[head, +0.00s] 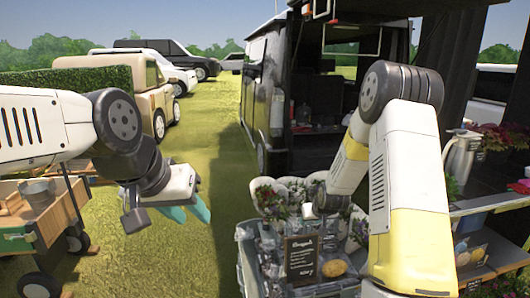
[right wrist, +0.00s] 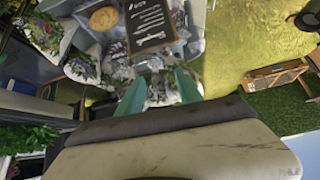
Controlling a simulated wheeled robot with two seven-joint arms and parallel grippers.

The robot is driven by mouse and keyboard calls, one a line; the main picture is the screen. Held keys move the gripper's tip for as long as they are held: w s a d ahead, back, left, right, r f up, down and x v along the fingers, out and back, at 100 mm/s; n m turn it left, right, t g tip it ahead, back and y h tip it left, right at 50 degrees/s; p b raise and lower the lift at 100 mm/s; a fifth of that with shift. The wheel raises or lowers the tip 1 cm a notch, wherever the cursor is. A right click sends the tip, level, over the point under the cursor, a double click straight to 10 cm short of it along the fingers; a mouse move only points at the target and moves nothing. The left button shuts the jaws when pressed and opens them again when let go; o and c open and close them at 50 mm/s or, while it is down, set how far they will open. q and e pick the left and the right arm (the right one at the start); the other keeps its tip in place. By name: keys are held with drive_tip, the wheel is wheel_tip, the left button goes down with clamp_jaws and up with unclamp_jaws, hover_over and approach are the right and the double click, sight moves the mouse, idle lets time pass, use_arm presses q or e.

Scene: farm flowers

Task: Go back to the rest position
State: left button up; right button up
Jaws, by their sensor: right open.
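My left gripper (head: 187,211) is in the head view at the left, over the grass. Its two teal fingers point down and right and stand apart with nothing between them. My right arm reaches down from the right over a clear crate (head: 247,272) of wrapped flowers; its fingers are hidden in the head view. In the right wrist view my right gripper (right wrist: 160,84) shows two teal fingers spread apart, with no object clearly held. Beyond them are the flowers, a chalkboard sign (right wrist: 151,24) and a round yellowish item (right wrist: 103,18).
The chalkboard sign (head: 302,258) stands at the crate's front. A wooden cart (head: 22,238) is at left below my left arm. Shelves with a metal jug (head: 460,160) stand close at right. An open dark van (head: 268,95) is behind. Grass between cart and crate is free.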

drive_tip(key=w+a+r+v, duration=0.1)
drive_tip(key=a+v, duration=0.2)
drive_tip(key=v, duration=2.3)
drive_tip(key=s+r, duration=0.3)
drive_tip(key=s, duration=0.6)
drive_tip(key=s+a+r+g+y, duration=0.1)
drive_tip(key=s+r, duration=0.2)
drive_tip(key=s, duration=0.7)
drive_tip(key=shift+a+m+g, duration=0.25)
drive_tip(key=shift+m+g, duration=0.05)
